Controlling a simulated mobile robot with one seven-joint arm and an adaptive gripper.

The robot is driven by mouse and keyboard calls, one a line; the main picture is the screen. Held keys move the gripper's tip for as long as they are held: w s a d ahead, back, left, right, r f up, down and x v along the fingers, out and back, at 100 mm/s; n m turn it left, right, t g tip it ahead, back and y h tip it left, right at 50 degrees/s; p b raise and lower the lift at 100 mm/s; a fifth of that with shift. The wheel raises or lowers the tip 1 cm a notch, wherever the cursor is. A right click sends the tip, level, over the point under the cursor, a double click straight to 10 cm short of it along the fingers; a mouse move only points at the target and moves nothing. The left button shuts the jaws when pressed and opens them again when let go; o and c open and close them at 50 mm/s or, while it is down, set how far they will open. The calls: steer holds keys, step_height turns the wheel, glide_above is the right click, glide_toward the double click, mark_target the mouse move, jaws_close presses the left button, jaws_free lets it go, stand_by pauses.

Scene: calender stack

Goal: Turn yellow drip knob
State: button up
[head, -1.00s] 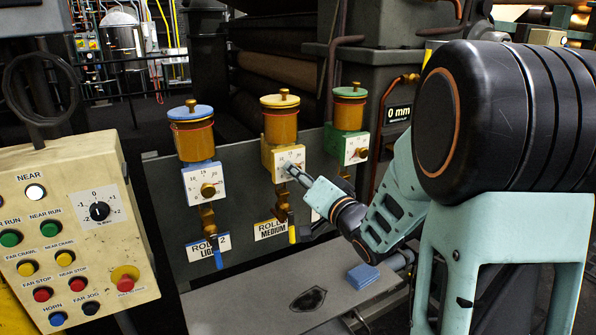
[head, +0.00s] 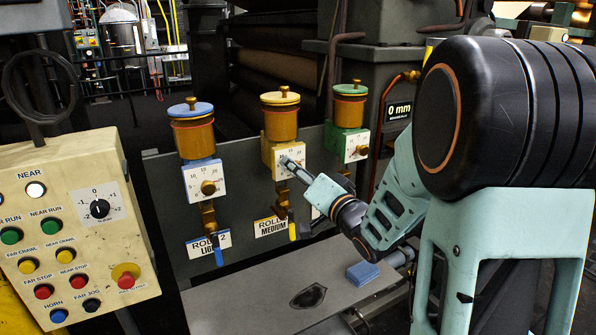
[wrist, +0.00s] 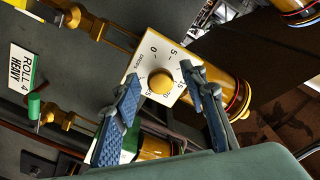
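The yellow drip oiler (head: 281,123) is the middle of three on the grey panel. It has a brass cup, a yellow lid and a white dial plate. In the wrist view its dial (wrist: 152,58) faces me, with a round brass knob (wrist: 160,83) in its centre. My gripper (wrist: 158,80) has its blue padded fingers spread on either side of the knob, and gaps show between the knob and both fingers. In the head view my gripper (head: 287,163) is at the yellow oiler's dial and hides the knob.
The blue-lidded oiler (head: 192,135) is to the left and the green-lidded oiler (head: 348,112) close on the right. A green block (wrist: 128,150) is near my left finger in the wrist view. A blue pad (head: 363,273) lies on the ledge below. A control box (head: 75,200) stands at left.

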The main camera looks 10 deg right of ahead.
steer(key=v, duration=0.7)
steer(key=shift+s, duration=0.2)
steer(key=shift+d+r, duration=0.1)
steer(key=shift+r, duration=0.05)
